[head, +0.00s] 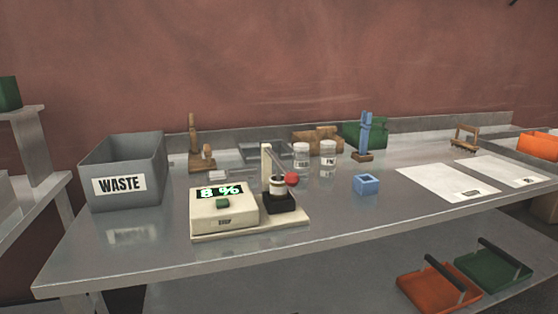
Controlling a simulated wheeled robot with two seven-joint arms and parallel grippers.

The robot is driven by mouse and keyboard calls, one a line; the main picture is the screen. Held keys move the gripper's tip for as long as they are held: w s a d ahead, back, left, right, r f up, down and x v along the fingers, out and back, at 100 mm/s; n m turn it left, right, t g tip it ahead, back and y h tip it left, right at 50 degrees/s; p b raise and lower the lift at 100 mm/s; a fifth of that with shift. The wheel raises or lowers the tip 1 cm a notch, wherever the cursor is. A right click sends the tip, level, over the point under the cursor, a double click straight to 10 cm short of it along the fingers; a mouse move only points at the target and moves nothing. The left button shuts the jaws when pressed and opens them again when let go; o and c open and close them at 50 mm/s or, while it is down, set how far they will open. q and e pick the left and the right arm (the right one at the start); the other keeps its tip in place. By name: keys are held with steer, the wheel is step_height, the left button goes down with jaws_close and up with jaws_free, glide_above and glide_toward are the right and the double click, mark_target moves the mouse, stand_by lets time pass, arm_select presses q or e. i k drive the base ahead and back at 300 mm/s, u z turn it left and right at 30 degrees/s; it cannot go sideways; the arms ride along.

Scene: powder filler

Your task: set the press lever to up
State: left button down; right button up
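The press (265,168) stands on a cream base plate (292,217) near the front of the metal table, left of the middle. Its lever ends in a red ball knob (292,180); the lever slants down to the right from the top of the cream post. Under it a small light cup (277,186) sits on a black block (284,203). Beside it on the same plate is a cream box (224,215) with a green button and a display reading "8 %". Neither of my grippers is in the head view.
A grey WASTE bin (123,170) stands at the table's left end. Behind the press are two clear jars (302,155), a wooden stand (195,145) and a blue tool on a stand (365,138). A blue square holder (366,184) and white sheets (447,183) lie right. Table front right of the press is clear.

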mark_target(291, 179)
steer(key=u, duration=0.35)
steer(key=k, duration=0.45)
steer(key=u, duration=0.95)
steer(key=i, duration=1.15)
steer(key=z, duration=0.9)
